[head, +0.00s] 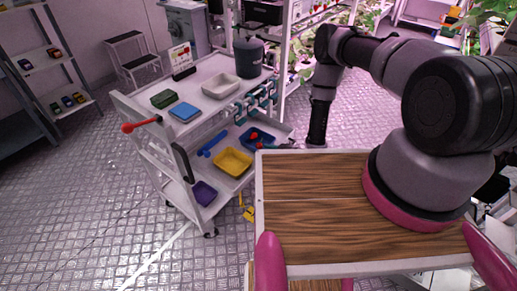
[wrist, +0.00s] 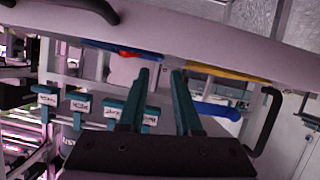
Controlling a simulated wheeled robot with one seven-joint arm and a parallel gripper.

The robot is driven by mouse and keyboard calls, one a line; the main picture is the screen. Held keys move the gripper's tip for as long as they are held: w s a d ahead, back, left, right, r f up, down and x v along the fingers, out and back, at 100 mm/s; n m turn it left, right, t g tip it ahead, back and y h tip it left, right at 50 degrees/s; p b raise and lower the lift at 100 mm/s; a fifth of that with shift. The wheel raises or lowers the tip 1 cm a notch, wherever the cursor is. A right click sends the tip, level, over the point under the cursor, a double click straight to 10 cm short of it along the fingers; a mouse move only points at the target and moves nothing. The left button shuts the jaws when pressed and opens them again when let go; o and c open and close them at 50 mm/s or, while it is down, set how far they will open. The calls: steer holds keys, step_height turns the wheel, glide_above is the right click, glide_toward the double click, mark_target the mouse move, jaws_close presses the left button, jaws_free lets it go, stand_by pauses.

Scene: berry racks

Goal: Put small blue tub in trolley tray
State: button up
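A small light blue tub (head: 184,113) sits on the top tray of the trolley (head: 207,75), near its left end, beside a dark green tub (head: 164,99). A blue tray (head: 247,141) with a red item in it lies on the middle shelf and shows partly in the wrist view (wrist: 100,46). A dark purple-blue tub (head: 204,194) is on the bottom shelf. My gripper (wrist: 167,70) shows in the wrist view with two teal fingers apart and nothing between them. It faces the trolley's side. In the head view its fingers are not clear.
A white tub (head: 221,86) and a dark round canister (head: 249,57) also stand on the top tray. A yellow tray (head: 233,162) and a blue rod are on the middle shelf. Teal clips (wrist: 83,105) line the trolley's side. The floor left of the trolley is free.

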steer(key=shift+v, duration=0.8)
